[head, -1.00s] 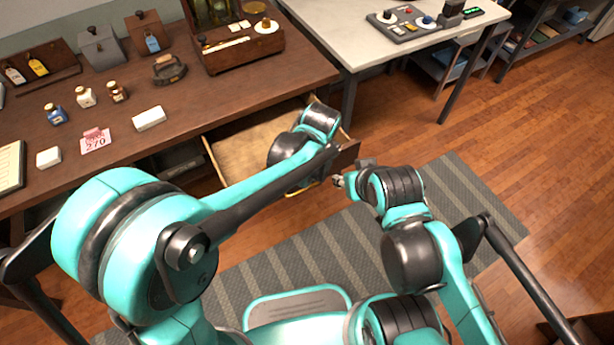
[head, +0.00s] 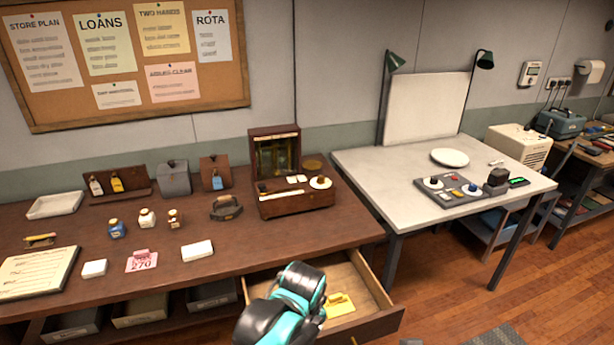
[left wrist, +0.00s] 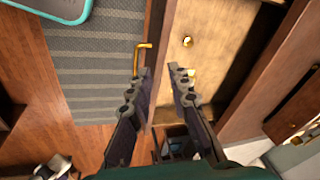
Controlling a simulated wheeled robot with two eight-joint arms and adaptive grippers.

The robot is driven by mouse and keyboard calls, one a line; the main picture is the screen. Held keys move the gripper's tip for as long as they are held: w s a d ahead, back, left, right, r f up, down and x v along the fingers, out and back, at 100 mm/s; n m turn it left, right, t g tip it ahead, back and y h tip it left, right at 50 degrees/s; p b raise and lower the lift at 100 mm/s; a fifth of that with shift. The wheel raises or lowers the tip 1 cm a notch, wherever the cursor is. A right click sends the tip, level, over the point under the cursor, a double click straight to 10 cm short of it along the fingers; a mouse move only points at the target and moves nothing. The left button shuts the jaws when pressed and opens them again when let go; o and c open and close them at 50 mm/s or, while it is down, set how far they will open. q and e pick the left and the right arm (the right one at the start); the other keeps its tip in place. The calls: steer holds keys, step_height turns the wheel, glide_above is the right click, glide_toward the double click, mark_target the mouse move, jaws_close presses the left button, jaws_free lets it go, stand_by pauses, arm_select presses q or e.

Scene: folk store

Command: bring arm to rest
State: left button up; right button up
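My left arm's teal and black links reach over the open drawer (head: 365,277) in the head view and cover part of it. My left gripper (left wrist: 160,71) shows in the left wrist view. Its two fingers are apart, with nothing seen held between them. The drawer's front edge lies below the gap. The brass handle (left wrist: 147,46) is by the tip of the left-hand finger; I cannot tell if they touch. My right gripper is in neither current view.
A yellow item (head: 339,304) lies in the drawer. The wooden counter (head: 220,255) holds bottles, boxes and an open wooden case (head: 297,203). A white table (head: 395,175) with a control panel (head: 455,192) stands to the right. Floor is open at lower right.

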arm_select(q)
steer(key=s+a+r+n+t, duration=0.1)
steer(key=s+a+n, duration=0.3)
steer(key=a, duration=0.5)
steer(key=s+a+r+n+t, duration=0.2)
steer(key=s+a+n, duration=0.3)
steer(key=a, duration=0.4)
steer(key=shift+s+r+n+t, duration=0.15)
steer(key=shift+r+n+t, duration=0.05)
steer(key=shift+n+t, duration=0.35)
